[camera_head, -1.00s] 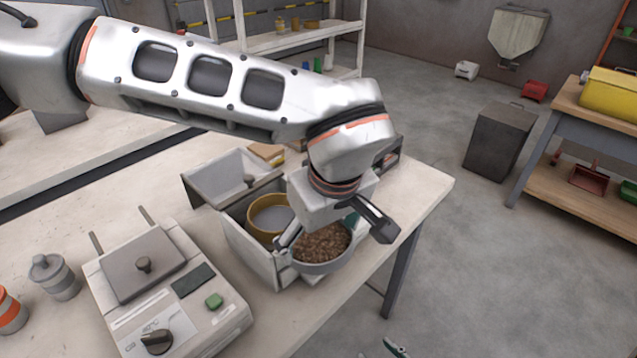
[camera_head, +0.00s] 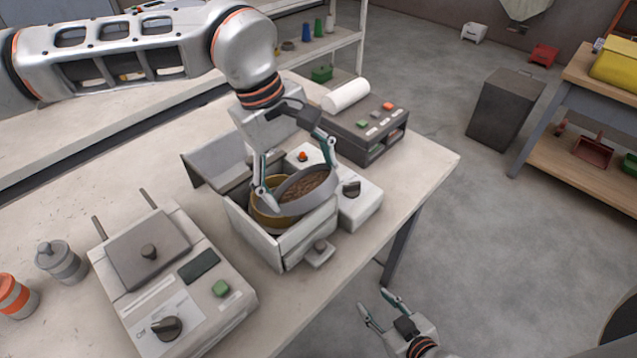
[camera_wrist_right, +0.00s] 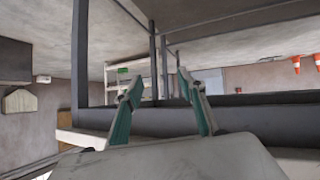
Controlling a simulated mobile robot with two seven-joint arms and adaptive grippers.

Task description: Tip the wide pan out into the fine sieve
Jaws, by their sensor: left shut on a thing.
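The wide pan (camera_head: 322,200) is a grey round pan holding brown pellets (camera_head: 305,189). My left gripper (camera_head: 296,178) is shut on it and holds it above the open box. The pan looks tilted, and pellets still show inside it. The fine sieve (camera_head: 262,215) is a mustard-yellow ring in the box, under and left of the pan, which hides much of it. My right gripper (camera_head: 382,304) is open and empty, low beyond the table's front edge; its two fingers also show apart in the right wrist view (camera_wrist_right: 160,88).
The pale box (camera_head: 282,252) around the sieve has a raised lid (camera_head: 215,160). A unit with a dark knob (camera_head: 362,205) stands right of it, a dark machine with a white roll (camera_head: 368,132) behind. A lidded appliance (camera_head: 180,285) stands at front left. Bare tabletop lies between.

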